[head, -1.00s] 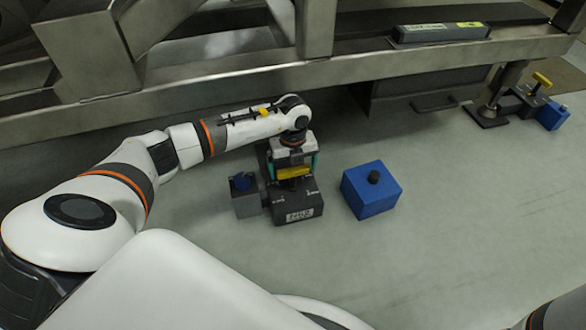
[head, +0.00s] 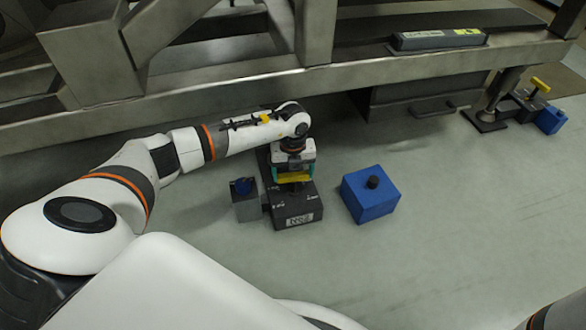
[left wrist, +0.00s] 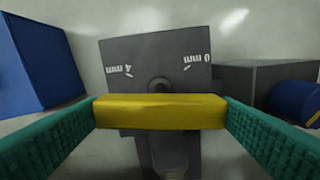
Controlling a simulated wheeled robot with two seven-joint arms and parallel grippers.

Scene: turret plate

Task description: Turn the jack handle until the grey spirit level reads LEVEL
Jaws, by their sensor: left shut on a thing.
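The jack (head: 297,209) is a dark grey block on the floor below the frame, with a white label on its front. Its yellow handle (head: 294,179) lies across the top. My left gripper (head: 294,174) points down over the jack and is shut on the handle. In the left wrist view the yellow handle (left wrist: 160,112) spans between the teal fingers, and the jack's top (left wrist: 155,62) shows "4 mm" and "0 mm" marks. The grey spirit level (head: 440,40) lies on the frame beam; its reading is too small to tell. My right gripper is out of view.
A blue box (head: 369,196) with a black knob stands right of the jack. A grey box (head: 246,206) with a blue knob stands close on its left. Another yellow-handled jack (head: 540,84) is at far right. The metal frame (head: 200,95) runs behind; front floor is clear.

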